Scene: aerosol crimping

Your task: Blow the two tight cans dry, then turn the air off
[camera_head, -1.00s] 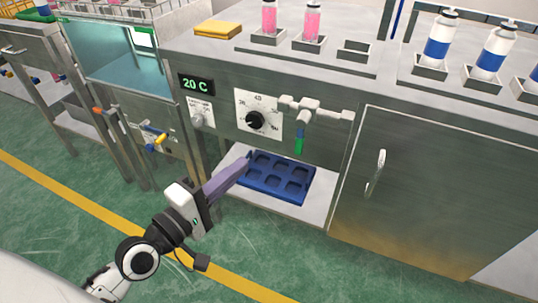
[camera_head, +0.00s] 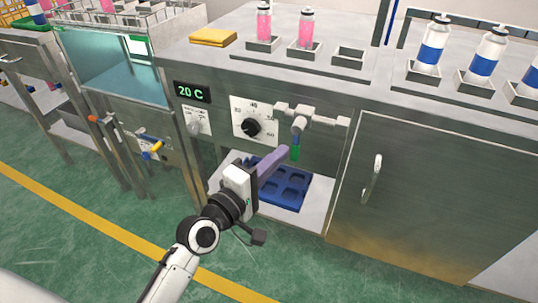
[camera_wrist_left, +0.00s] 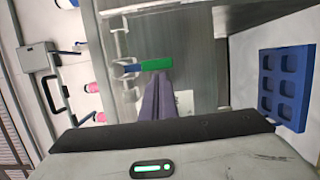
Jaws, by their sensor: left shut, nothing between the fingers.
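My left gripper (camera_head: 285,153) is shut and empty, its purple fingers pointing up to the right at the front of the steel bench. Its tips are right beside a small green lever (camera_head: 296,153) hanging below a grey pipe fitting (camera_head: 300,122). In the left wrist view the green lever (camera_wrist_left: 157,64) lies across the fingertips (camera_wrist_left: 160,76); I cannot tell whether they touch. Two cans with pink contents, a left one (camera_head: 264,22) and a right one (camera_head: 306,29), stand upright in holders on the bench top. My right gripper is not in view.
A blue tray with empty pockets (camera_head: 290,187) lies on the low shelf under the lever. A black dial (camera_head: 251,127) and a 20 C display (camera_head: 192,91) are left of the fitting. White-and-blue cans (camera_head: 432,44) stand at right. A water bath (camera_head: 105,75) is at left.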

